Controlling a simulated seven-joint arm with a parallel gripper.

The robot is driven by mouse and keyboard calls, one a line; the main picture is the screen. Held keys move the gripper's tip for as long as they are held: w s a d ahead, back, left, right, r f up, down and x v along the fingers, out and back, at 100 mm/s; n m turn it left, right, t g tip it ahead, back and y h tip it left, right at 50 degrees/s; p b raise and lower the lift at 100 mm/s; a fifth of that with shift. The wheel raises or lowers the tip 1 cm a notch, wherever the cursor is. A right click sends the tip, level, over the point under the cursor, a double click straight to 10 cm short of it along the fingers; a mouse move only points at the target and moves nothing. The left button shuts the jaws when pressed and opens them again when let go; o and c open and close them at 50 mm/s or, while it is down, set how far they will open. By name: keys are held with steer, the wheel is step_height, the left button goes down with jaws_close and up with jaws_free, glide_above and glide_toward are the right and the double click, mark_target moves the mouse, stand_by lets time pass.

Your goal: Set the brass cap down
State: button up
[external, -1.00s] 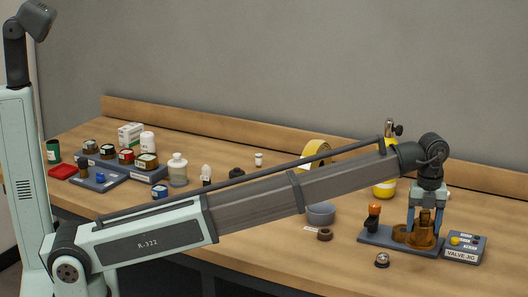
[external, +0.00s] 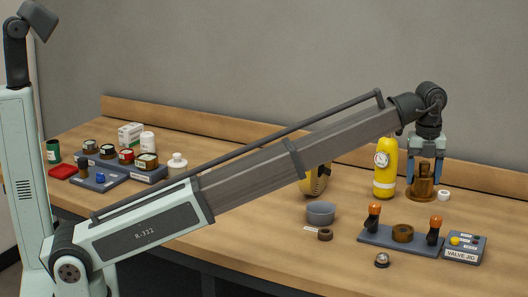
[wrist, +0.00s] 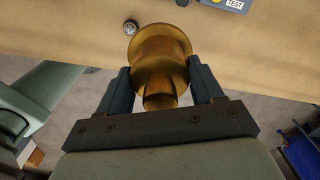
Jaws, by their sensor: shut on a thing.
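The brass cap (external: 421,188) is a stepped, flanged round piece, gripped between the two fingers of my gripper (external: 424,164). In the wrist view the cap (wrist: 160,58) fills the space between the fingers, its wide flange away from the palm. My gripper is behind the valve jig (external: 382,240) in the external picture. I cannot tell whether the cap's underside touches the table or hangs above it. The jig shows a brown ring seat (external: 402,233) between two orange-topped black posts (external: 373,217), (external: 434,230).
A yellow cylinder with a gauge (external: 385,168) stands left of the cap in the picture, and a small white ring (external: 443,195) appears to its right. A grey bowl (external: 320,213), brown ring (external: 325,235) and silver button (external: 382,260) lie on the bench.

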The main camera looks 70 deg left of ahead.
steer(key=a+n, duration=0.5)
steer(key=a, duration=2.4)
steer(key=s+a+n, duration=0.2)
steer(key=s+a, duration=0.3)
steer(key=a, duration=0.8)
steer(key=s+a+n, duration=0.2)
steer(key=s+a, duration=0.3)
steer(key=a, duration=0.8)
steer(key=s+a+n, duration=0.8)
steer(key=s+a, duration=2.5)
steer(key=a, duration=0.1)
steer(key=shift+w+f, duration=0.15)
steer(key=shift+f, duration=5.1)
steer(key=shift+w+f, duration=0.15)
steer(key=shift+f, duration=5.1)
steer(key=shift+f, duration=0.1)
